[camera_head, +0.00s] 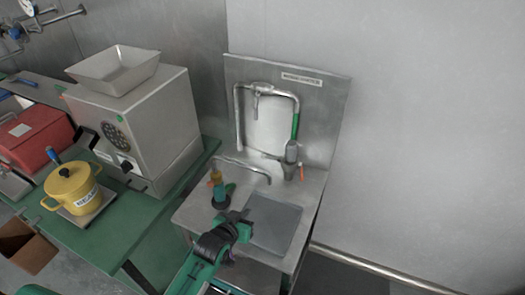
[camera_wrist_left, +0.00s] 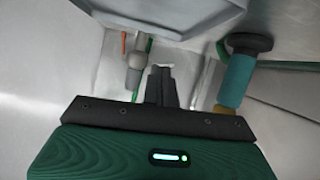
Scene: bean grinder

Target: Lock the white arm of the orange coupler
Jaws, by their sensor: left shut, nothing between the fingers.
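The coupler (camera_head: 216,179), with orange and tan parts, sits at the top of a small teal fitting (camera_head: 221,196) on the left part of the sink counter. In the left wrist view the teal body (camera_wrist_left: 237,80) shows at the right, with a dark round end and a tan part. I cannot make out the white arm or its position. My left gripper (camera_head: 237,214) is just in front and right of the fitting, apart from it as far as I can tell. Its fingers (camera_wrist_left: 160,74) are together and empty. My right gripper is not in view.
The steel sink unit (camera_head: 318,190) has a grey panel (camera_head: 272,222), a curved faucet (camera_head: 248,164) and a sprayer with green hose (camera_head: 291,150). A steel grinder (camera_head: 135,120) and a yellow pot (camera_head: 72,188) stand on the green table (camera_head: 125,222) at the left.

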